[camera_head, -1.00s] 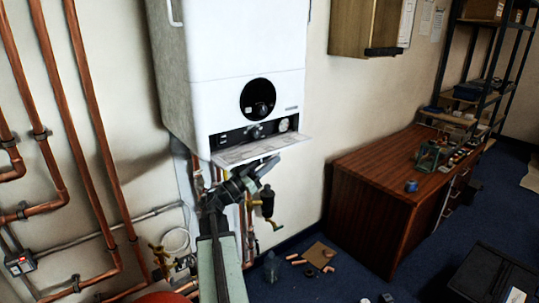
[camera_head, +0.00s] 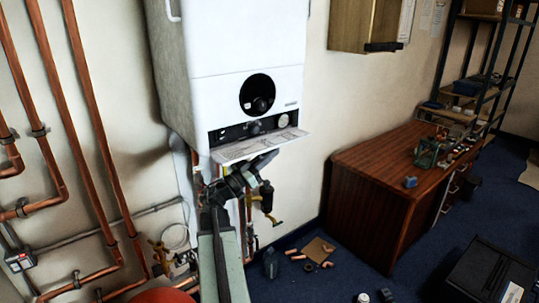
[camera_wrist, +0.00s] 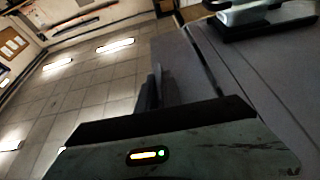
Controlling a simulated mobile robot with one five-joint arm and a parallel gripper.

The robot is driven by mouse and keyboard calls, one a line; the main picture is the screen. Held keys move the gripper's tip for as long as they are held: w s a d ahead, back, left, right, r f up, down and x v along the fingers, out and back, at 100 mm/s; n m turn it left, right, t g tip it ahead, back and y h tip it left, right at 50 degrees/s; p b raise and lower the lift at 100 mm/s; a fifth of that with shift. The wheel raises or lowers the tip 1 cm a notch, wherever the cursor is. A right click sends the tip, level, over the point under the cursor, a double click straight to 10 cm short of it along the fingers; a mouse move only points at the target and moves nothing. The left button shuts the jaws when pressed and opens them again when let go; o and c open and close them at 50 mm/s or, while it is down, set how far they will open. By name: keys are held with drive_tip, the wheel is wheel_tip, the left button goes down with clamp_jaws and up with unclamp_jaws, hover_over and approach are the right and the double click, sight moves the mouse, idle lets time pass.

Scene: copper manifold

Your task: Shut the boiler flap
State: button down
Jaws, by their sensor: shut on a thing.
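The white boiler (camera_head: 245,50) hangs on the wall in the head view, with a round dark dial and a control strip low on its front. Its flap (camera_head: 235,151) is hinged down below the strip and sticks out towards me, showing a printed inner face. My gripper (camera_head: 265,160) is at the flap's front edge, a little right of its middle, and is shut on it. The fingers partly overlap the edge, so the exact contact is hidden. In the wrist view, my gripper's dark fingers (camera_wrist: 153,92) show beside a large grey surface; the grip itself is unclear there.
Copper pipes (camera_head: 95,120) run down the wall at left. Pipes and a brass valve (camera_head: 268,200) hang below the boiler. A wooden desk (camera_head: 370,190) stands at right, with a dark case (camera_head: 490,275) on the floor. Small fittings lie on the floor near the desk.

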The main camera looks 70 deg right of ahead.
drive_tip(key=shift+s+a, duration=0.1)
drive_tip(key=shift+s, duration=0.1)
idle(0.7)
idle(0.4)
